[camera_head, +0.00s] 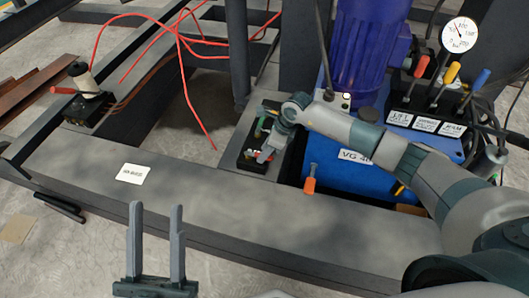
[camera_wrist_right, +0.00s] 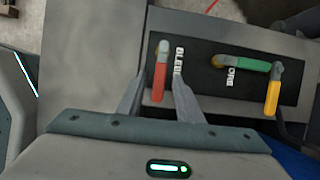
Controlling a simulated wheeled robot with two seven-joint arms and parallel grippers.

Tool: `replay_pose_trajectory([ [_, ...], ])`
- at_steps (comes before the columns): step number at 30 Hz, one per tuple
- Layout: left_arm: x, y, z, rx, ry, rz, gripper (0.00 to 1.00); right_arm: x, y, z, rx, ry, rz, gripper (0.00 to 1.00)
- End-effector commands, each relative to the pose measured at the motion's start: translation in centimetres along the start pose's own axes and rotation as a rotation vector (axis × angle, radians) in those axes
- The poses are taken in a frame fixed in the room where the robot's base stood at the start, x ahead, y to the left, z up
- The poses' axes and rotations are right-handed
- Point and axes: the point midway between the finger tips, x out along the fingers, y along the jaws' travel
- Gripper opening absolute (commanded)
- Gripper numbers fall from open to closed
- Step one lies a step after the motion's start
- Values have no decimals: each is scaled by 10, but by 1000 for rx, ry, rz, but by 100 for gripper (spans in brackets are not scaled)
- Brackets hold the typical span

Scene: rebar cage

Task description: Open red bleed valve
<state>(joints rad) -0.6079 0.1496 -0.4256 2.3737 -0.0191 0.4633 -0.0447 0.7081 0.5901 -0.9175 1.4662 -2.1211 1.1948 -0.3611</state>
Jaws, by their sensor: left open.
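The red bleed valve handle (camera_wrist_right: 160,76) shows in the right wrist view on a black plate (camera_wrist_right: 205,88), beside a label that appears to read "BLEED". It points down the picture from a brass-coloured pivot. My right gripper (camera_wrist_right: 160,75) is open, with one finger on each side of the red handle. Gaps seem to show beside the handle; contact cannot be told. In the head view my right gripper (camera_head: 267,148) reaches over the black valve box (camera_head: 245,160) and hides much of it. My left gripper (camera_head: 156,206) is open and empty above the beam at the front.
A green handle (camera_wrist_right: 243,62) and a yellow handle (camera_wrist_right: 272,97) sit right of the red one. In the head view, a blue tank (camera_head: 335,180), a gauge (camera_head: 459,34) and a lever bank (camera_head: 430,110) stand at the right. The grey beam (camera_head: 210,195) is mostly clear.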

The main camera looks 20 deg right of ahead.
Motion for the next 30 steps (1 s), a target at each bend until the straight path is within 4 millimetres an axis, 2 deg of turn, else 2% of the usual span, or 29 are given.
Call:
replay_pose_trajectory([
  [11,2,-1,-2,3,14,-1,45,5,0,0,0,0,0,33],
  [12,2,-1,-2,2,14,-1,45,5,0,0,0,0,0,30],
  [16,2,-1,-2,2,13,-1,45,5,0,0,0,0,0,0],
  [24,2,-1,-2,2,13,-1,45,4,-1,-1,-1,1,0,0],
  [30,1,-2,-3,3,22,-1,45,0,-6,-12,-16,2,5,0],
])
